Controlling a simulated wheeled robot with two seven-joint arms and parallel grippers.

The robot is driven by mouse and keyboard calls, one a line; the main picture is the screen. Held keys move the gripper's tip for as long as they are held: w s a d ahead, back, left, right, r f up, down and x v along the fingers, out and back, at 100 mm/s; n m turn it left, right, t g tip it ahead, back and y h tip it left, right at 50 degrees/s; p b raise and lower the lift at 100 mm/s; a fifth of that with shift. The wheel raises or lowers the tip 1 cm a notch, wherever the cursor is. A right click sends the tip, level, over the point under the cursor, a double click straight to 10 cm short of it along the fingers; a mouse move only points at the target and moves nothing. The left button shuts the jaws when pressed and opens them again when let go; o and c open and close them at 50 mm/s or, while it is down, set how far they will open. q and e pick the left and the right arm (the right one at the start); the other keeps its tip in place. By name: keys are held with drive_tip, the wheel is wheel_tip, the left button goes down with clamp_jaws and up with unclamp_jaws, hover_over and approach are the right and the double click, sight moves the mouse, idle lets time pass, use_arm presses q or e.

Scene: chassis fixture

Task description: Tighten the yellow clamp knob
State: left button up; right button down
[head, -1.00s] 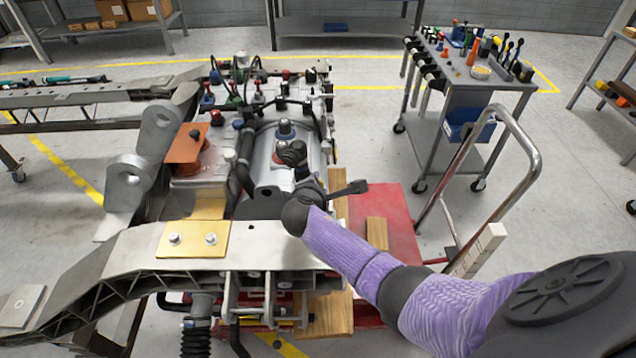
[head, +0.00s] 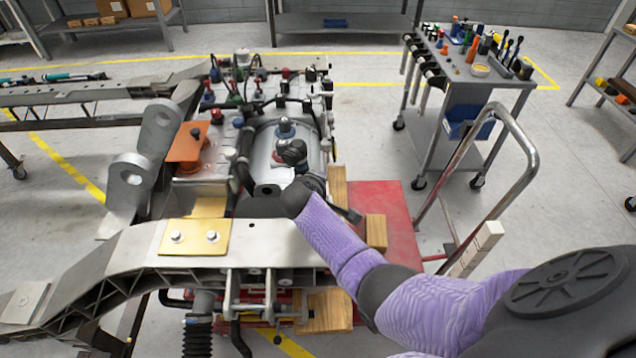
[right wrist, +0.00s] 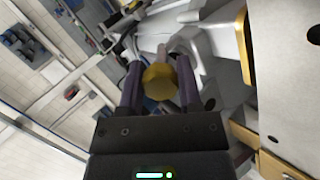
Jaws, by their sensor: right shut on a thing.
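The yellow clamp knob (right wrist: 158,80) is in the right wrist view, between the two fingers of my right gripper (right wrist: 159,88). The gripper is shut on it, with one dark finger on each side. In the head view my purple right arm reaches in from the lower right. Its dark wrist is over the near part of the chassis fixture (head: 130,250). I cannot make out the knob or the right fingertips there. My left gripper is in neither view.
A gold plate with two bolts (head: 195,237) lies on the near rail. The silver drive unit (head: 283,140) with hoses stands behind the wrist. Wooden blocks (head: 376,232) sit on a red platform (head: 398,205). A cart handle (head: 520,145) and tool cart (head: 470,85) are at right.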

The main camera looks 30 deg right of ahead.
drive_tip(key=shift+m, duration=0.4)
drive_tip(key=shift+c, duration=1.4)
unclamp_jaws()
drive_tip(key=shift+s+a+r+p, duration=0.15)
drive_tip(key=shift+a+r+p, duration=0.05)
drive_tip(key=shift+r+p, duration=0.1)
drive_tip(key=p+v, duration=0.4)
drive_tip(key=v, duration=0.5)
